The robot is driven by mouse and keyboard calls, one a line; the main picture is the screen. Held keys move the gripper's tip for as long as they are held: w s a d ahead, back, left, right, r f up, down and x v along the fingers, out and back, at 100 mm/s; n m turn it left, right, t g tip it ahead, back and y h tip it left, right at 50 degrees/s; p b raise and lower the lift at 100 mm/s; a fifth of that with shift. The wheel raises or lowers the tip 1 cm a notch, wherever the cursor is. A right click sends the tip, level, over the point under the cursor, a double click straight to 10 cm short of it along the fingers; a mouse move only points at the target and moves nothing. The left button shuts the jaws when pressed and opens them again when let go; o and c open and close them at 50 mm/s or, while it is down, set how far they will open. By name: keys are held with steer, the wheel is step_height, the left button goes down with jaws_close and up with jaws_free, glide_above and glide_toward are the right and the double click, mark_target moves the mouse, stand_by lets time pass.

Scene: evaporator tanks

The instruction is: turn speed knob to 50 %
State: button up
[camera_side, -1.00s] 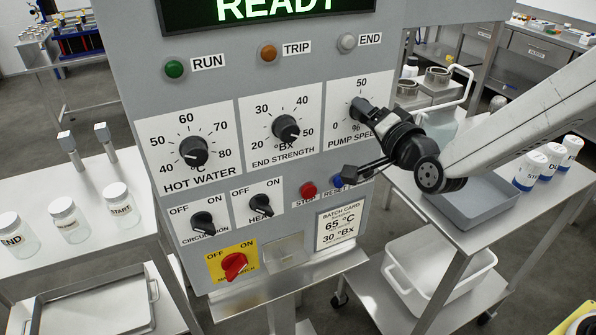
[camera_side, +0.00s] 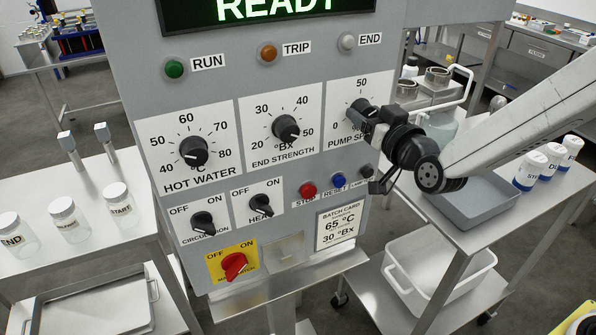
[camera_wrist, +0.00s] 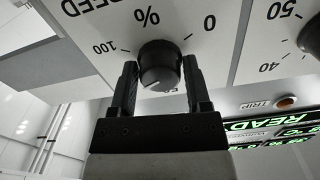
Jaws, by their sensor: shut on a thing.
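The pump speed knob (camera_wrist: 160,64) is black and round, on a white dial plate (camera_wrist: 215,62) marked 0, 50 and 100. In the wrist view its white pointer line is near the 50 mark, which is partly covered. My gripper (camera_wrist: 162,78) is shut on the knob, one finger on each side. In the side view my gripper (camera_side: 372,118) meets the panel at this dial and hides much of the knob (camera_side: 358,106) and part of the label.
The grey panel (camera_side: 225,110) also carries the hot water knob (camera_side: 193,151) and end strength knob (camera_side: 286,128). Below are the red stop button (camera_side: 308,190), blue reset button (camera_side: 339,180) and a dark button (camera_side: 366,172). The display (camera_side: 270,12) reads READY.

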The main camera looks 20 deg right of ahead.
steer(key=n, duration=0.6)
steer(key=shift+n, duration=0.3)
steer(key=n, duration=0.6)
steer(key=shift+n, duration=0.3)
steer(key=o, duration=1.3)
steer(key=shift+c, duration=0.2)
steer(key=shift+s, duration=0.1)
steer(key=s, duration=0.7)
steer(key=shift+s, duration=0.3)
steer(key=shift+f, duration=0.1)
